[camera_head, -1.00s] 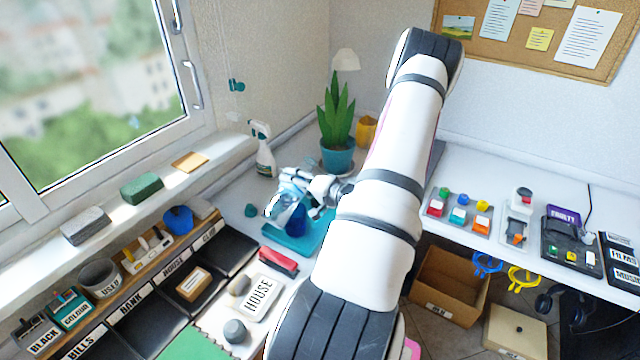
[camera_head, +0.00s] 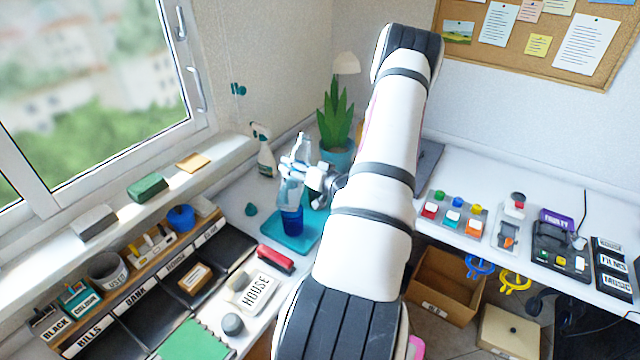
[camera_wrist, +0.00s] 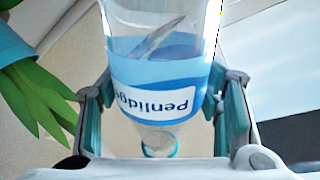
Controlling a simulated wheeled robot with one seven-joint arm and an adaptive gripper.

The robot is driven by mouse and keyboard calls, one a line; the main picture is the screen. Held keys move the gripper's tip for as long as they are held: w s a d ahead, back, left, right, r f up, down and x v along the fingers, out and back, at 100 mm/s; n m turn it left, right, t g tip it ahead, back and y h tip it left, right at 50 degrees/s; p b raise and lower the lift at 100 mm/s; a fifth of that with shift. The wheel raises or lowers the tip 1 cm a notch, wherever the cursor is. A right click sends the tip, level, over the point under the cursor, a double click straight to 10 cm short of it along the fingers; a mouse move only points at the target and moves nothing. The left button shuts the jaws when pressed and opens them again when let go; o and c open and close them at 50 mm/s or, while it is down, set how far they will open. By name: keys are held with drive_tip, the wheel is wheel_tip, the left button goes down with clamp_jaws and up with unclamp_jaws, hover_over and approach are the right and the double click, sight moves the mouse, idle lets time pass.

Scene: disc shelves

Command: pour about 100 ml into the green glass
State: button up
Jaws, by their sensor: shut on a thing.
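My gripper (camera_head: 303,175) is shut on a clear bottle (camera_wrist: 165,75) with a light blue "Penlidge" label. In the head view the bottle (camera_head: 303,146) is about upright, neck up, above a teal tray (camera_head: 310,238). The wrist view shows it upside down, with its neck low in the picture and the finger pads on both sides. A dark blue glass (camera_head: 292,221) stands on the tray just below the bottle.
A potted plant (camera_head: 335,118) stands behind my gripper, and a spray bottle (camera_head: 263,150) stands to its left. A red stapler-like thing (camera_head: 276,259) lies in front of the tray. My arm hides much of the middle. Button panels (camera_head: 460,214) lie at the right.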

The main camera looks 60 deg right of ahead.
drive_tip(key=shift+w+a+r+n+t+h, duration=0.1)
drive_tip(key=shift+r+n+t+h, duration=0.05)
drive_tip(key=shift+n, duration=0.45)
drive_tip(key=shift+r+n+t+h, duration=0.15)
drive_tip(key=shift+n, duration=0.45)
drive_tip(key=shift+n+t, duration=0.4)
drive_tip(key=shift+n, duration=1.1)
idle(0.5)
